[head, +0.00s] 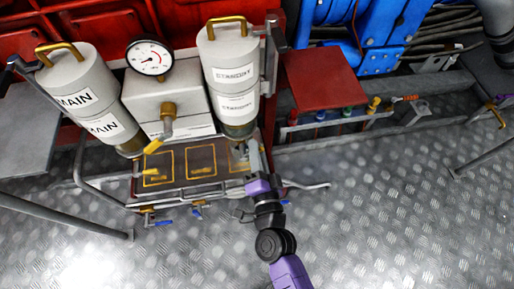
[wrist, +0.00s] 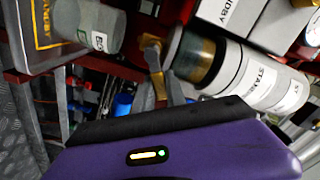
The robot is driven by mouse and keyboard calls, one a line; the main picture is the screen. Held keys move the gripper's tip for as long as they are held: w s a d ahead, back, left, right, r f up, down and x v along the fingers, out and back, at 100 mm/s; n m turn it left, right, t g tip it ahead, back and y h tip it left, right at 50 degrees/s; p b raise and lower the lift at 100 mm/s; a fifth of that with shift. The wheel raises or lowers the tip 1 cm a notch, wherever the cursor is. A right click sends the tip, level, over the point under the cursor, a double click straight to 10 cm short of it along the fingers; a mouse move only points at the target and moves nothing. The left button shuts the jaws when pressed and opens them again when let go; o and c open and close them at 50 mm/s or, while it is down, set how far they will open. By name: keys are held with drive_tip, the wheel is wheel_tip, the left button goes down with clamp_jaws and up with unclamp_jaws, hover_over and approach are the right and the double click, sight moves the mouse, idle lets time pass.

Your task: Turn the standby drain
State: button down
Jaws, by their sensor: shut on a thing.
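The standby canister (head: 232,75) is a white cylinder labelled STANDBY with a brass handle on top and a dark bronze lower end. It lies slanted across the right of the wrist view (wrist: 262,82). My gripper (head: 252,148) is just below and right of its lower end. In the wrist view my gripper (wrist: 168,82) is shut on a brass lever (wrist: 153,58) beside the canister's bronze end, which I take to be the standby drain. My fingers hide part of the lever, and the head view barely shows it.
The MAIN canister (head: 88,98) stands left, with a pressure gauge (head: 149,58) and a yellow-handled valve (head: 160,140) between. A tray with yellow outlines (head: 180,168) and pipes with blue-handled valves lie below. The metal floor (head: 380,200) at right is clear.

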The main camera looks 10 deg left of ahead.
drive_tip(key=c, duration=1.4)
unclamp_jaws()
drive_tip(key=shift+o, duration=0.2)
drive_tip(key=v, duration=0.8)
